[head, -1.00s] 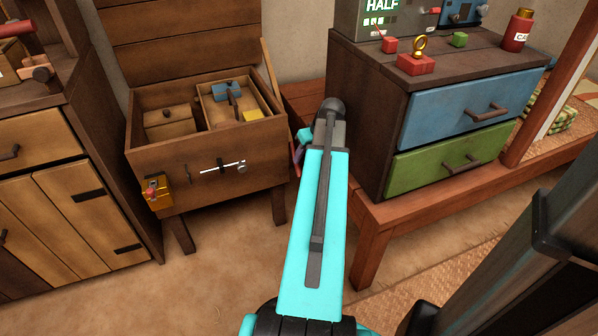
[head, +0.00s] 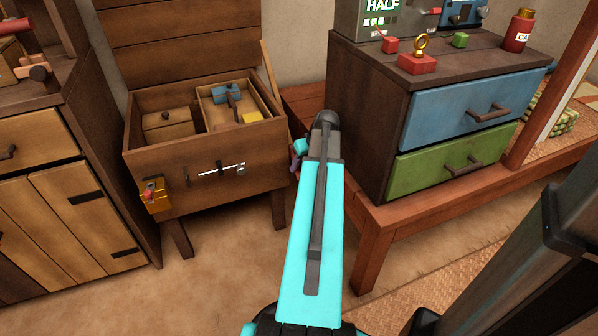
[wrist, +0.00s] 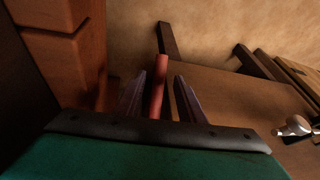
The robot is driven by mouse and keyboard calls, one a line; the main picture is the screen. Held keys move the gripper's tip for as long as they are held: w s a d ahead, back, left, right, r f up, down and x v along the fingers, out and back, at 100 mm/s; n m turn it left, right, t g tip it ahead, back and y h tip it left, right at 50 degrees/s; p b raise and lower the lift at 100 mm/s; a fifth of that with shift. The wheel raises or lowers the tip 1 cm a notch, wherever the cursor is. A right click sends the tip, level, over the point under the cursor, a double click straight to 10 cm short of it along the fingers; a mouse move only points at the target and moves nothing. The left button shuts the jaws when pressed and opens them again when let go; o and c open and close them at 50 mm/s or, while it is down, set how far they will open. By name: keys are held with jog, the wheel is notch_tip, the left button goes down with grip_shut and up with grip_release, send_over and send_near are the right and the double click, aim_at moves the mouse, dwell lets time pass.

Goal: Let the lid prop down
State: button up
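The wooden chest (head: 205,160) stands with its lid (head: 180,45) raised. A thin pale wooden strip (head: 267,72), which looks like the lid prop, slants at the chest's right side. My gripper (head: 294,160) is beside the chest's right side, mostly hidden behind my arm in the head view. In the wrist view my gripper (wrist: 160,88) is open, with a red rod (wrist: 157,85) between its fingers. Gaps show on both sides of the rod. I cannot tell whether the rod belongs to the prop.
A dresser with a blue drawer (head: 470,107) and a green drawer (head: 450,163) stands on a reddish low bench (head: 375,225), close to my arm's right. A metal bolt (head: 222,168) sticks out from the chest front. A cabinet (head: 60,200) stands at left.

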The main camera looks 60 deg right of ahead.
jog(key=shift+b+x, duration=0.35)
jog(key=shift+x, duration=1)
grip_shut()
jog(key=shift+a, duration=0.15)
